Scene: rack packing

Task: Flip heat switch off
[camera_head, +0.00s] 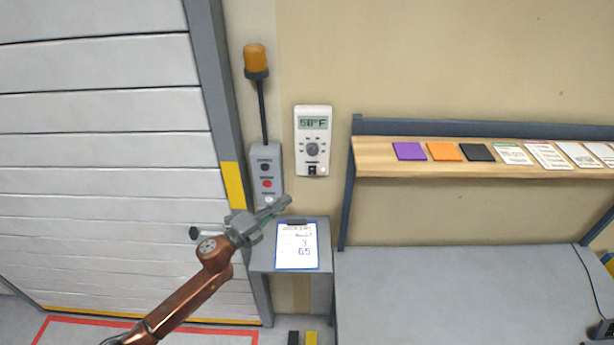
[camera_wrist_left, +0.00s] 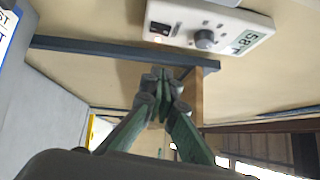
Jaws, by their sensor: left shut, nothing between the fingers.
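The white thermostat (camera_head: 313,140) hangs on the beige wall and its display reads 58°F. It has a round grey dial in the middle and a small black switch (camera_head: 312,170) at its bottom edge. In the left wrist view the thermostat (camera_wrist_left: 232,30) appears upside down at the top, with the switch (camera_wrist_left: 160,28) at its left end. My left gripper (camera_head: 287,201) is shut and empty, below and left of the thermostat and apart from it. Its closed green fingers (camera_wrist_left: 163,78) show in the left wrist view. The switch's exact position is too small to tell. My right gripper is not in view.
A grey button box (camera_head: 265,155) with an amber beacon (camera_head: 256,58) is left of the thermostat. A clipboard (camera_head: 297,247) lies on a small grey stand below. A wooden shelf (camera_head: 375,165) with coloured cards is at right, above a grey table (camera_head: 450,290).

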